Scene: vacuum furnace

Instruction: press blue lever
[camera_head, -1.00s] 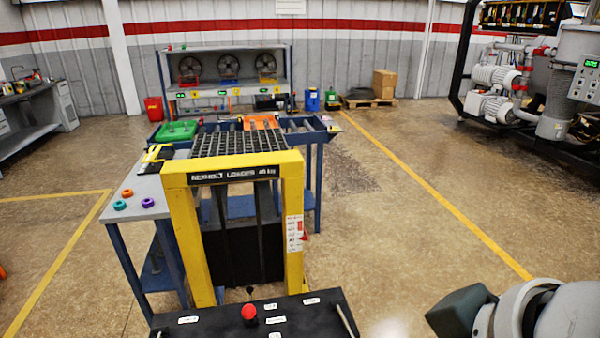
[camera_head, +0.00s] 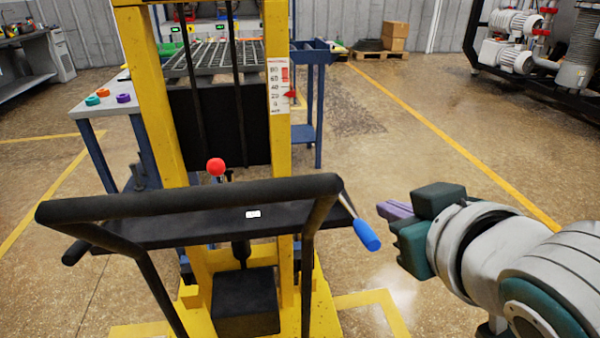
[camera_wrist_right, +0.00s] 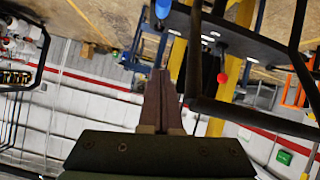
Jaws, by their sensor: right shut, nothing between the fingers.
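The blue lever (camera_head: 367,235) is a blue grip on a thin metal rod at the right end of the loader's black panel (camera_head: 160,232), angled down and right. My right gripper (camera_head: 392,210) is just right of it in the head view, shut and empty, with purplish fingers pointing left. A gap shows between the fingertips and the lever. In the right wrist view, the shut fingers (camera_wrist_right: 160,85) point up toward the blue lever's grip (camera_wrist_right: 162,8) at the top edge. My left gripper is out of view.
A black push bar (camera_head: 190,198) runs across the front of the yellow loader frame (camera_head: 277,120). A red knob (camera_head: 216,167) on a stalk stands behind it. A blue-legged table (camera_head: 90,105) is at the left. The floor to the right is open.

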